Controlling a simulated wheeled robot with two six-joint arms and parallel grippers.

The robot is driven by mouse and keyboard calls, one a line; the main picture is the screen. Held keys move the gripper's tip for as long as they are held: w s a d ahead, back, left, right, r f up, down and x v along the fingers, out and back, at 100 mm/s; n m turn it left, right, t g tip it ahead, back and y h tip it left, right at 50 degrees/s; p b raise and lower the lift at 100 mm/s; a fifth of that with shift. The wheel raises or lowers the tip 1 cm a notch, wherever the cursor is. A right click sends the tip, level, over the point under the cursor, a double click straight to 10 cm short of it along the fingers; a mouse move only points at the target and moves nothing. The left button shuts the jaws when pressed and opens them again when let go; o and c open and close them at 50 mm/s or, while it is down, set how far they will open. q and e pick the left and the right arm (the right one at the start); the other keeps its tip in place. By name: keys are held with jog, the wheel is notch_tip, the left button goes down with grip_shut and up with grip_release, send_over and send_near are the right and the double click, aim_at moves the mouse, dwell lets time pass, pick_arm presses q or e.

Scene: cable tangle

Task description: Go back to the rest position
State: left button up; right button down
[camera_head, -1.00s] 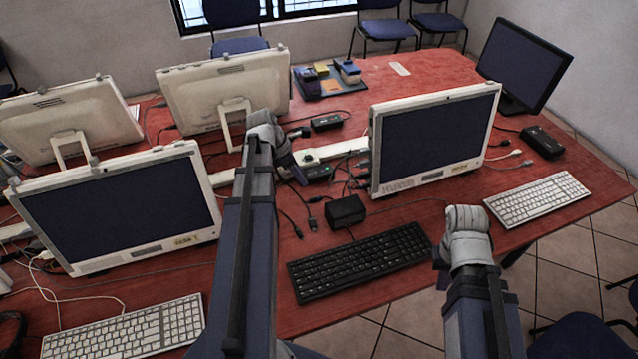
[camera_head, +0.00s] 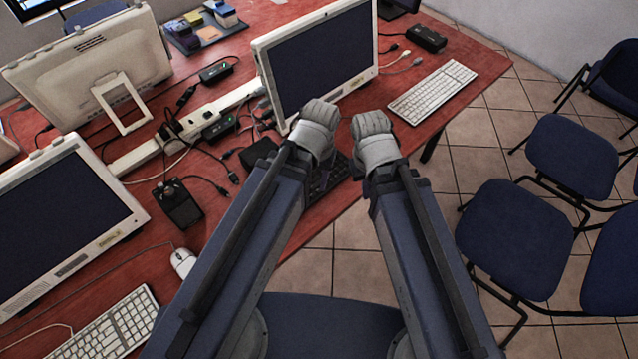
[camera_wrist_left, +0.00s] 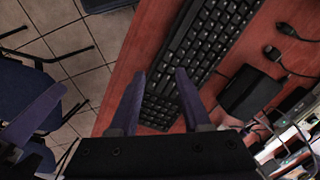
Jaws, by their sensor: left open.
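My left gripper (camera_head: 316,128) is over the table's front edge, in front of the middle monitor. Its fingers are hidden behind the wrist in the head view. In the left wrist view the left gripper (camera_wrist_left: 160,76) has its two dark fingers apart with nothing between them, above the black keyboard (camera_wrist_left: 205,40). My right gripper (camera_head: 372,138) is close beside it on the right, near the table edge. Its fingers are hidden in the head view, so I cannot tell its opening. The black keyboard (camera_head: 328,178) shows partly between my arms.
The red table (camera_head: 215,165) carries monitors, a white keyboard (camera_head: 433,92), a power strip (camera_head: 190,125), loose cables and black adapters (camera_head: 178,205). A white mouse (camera_head: 184,262) lies at the front left. Blue chairs (camera_head: 515,238) stand on the tiled floor at right.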

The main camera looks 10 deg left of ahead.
pick_arm(q)
jog(key=shift+s+d+m, duration=0.7)
jog(key=shift+d+m, duration=0.05)
jog(key=shift+m, duration=0.45)
jog(key=shift+o, duration=0.6)
